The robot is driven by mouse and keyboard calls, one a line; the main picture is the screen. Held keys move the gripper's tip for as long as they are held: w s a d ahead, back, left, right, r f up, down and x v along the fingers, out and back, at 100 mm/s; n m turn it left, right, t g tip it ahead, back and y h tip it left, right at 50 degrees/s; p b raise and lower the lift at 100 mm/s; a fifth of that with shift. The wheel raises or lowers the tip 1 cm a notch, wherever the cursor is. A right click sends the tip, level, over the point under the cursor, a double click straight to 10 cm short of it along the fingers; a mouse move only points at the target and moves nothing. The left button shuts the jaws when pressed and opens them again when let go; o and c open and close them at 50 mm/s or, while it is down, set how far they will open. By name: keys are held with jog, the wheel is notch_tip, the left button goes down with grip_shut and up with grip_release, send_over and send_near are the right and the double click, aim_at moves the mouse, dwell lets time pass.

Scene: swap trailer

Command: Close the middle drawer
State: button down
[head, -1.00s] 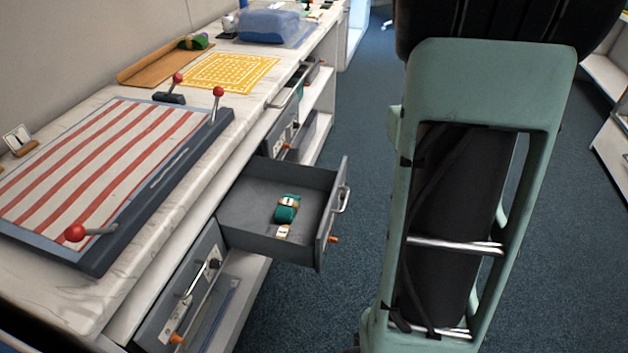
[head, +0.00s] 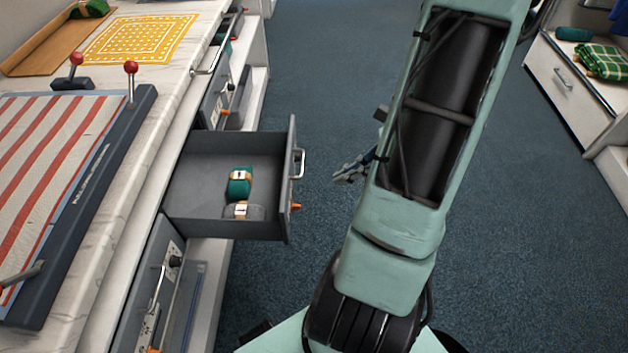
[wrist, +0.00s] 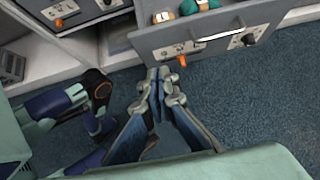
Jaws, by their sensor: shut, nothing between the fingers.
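The middle drawer (head: 225,212) is pulled out from under the counter in the head view. It is grey with a silver handle (head: 299,163) on its front and an orange knob (head: 296,206) beside it. My gripper (wrist: 160,72) is shut and empty, just short of the drawer front. In the head view it is partly hidden behind my arm.
Other drawers, one nearer (head: 150,290) and one farther (head: 216,98), sit along the same counter (head: 165,130). A striped board with red-knobbed levers lies on top. White cabinets (head: 565,85) stand at the right. The blue carpet between is clear.

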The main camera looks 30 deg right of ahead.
jog(key=b, duration=0.3)
send_near(287, 198)
notch_tip(287, 198, down, 4)
jog(key=a, duration=0.1)
jog(key=w+a, duration=0.1)
jog(key=shift+a, duration=0.3)
jog(key=shift+w+a+r+b, duration=0.15)
jog(key=shift+w+a+b, duration=0.15)
jog(key=shift+w+a, duration=0.2)
